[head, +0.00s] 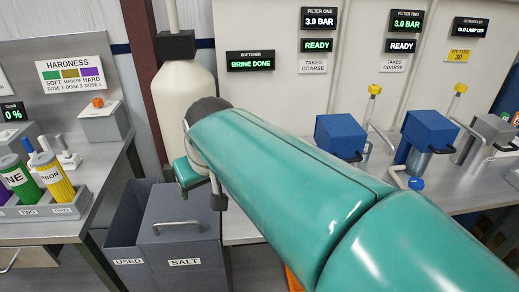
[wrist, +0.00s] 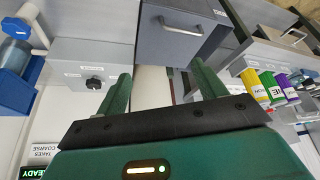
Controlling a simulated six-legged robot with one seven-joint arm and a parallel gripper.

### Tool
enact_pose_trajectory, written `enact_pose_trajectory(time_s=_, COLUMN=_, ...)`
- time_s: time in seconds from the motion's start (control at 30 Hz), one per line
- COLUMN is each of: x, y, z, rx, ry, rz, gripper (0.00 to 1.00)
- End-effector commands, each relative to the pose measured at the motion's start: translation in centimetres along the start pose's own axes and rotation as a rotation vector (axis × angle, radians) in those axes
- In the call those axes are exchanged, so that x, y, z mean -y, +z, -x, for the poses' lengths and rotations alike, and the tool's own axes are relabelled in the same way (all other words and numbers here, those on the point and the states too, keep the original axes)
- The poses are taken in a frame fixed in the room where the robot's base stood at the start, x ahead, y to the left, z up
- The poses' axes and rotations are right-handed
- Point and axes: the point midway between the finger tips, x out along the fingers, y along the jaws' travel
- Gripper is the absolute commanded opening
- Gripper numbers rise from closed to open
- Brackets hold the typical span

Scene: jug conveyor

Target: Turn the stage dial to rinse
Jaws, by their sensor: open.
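A black round dial (wrist: 94,83) sits on a grey box (wrist: 65,55) with small labels around it, left of my gripper in the wrist view. The labels are too small to read, and I cannot tell where the dial points. In the head view my arm seems to cover this box. My gripper (wrist: 163,78) is open, with its two green fingers apart and apart from the dial. In the head view my gripper (head: 200,190) hangs in front of the cream softener tank (head: 186,105), above the bins. The softener display (head: 250,60) reads "BRINE DONE".
A grey salt bin (head: 182,222) with a handle stands below my gripper, beside the used bin (head: 127,236). Blue filter housings (head: 339,135) are on the right bench. Coloured cartridges (head: 52,178) stand in a tray at left. A box with an orange knob (head: 98,103) is behind them.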

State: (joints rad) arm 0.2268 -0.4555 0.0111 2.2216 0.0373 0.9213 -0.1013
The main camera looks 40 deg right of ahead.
Motion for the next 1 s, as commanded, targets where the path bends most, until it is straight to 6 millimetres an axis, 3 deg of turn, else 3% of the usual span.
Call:
enact_pose_trajectory(time_s=0.1, x=-4.3, y=-4.2, z=-1.2, rx=0.021, ry=0.029, rz=-0.06, gripper=0.7)
enact_pose_trajectory(time_s=0.3, x=-12.8, y=-9.5, z=-3.7, rx=0.045, ry=0.066, rz=-0.149, gripper=0.7)
enact_pose_trajectory(time_s=0.53, x=-22.8, y=-12.2, z=-6.8, rx=0.062, ry=0.093, rz=-0.232, gripper=0.7)
enact_pose_trajectory(time_s=0.7, x=-25.6, y=-12.6, z=-7.6, rx=0.064, ry=0.1, rz=-0.253, gripper=0.7)
enact_pose_trajectory(time_s=0.87, x=-25.7, y=-12.5, z=-8.8, rx=0.066, ry=0.099, rz=-0.253, gripper=0.7)
enact_pose_trajectory(time_s=1.0, x=-25.9, y=-12.2, z=-11.1, rx=0.067, ry=0.098, rz=-0.253, gripper=0.7)
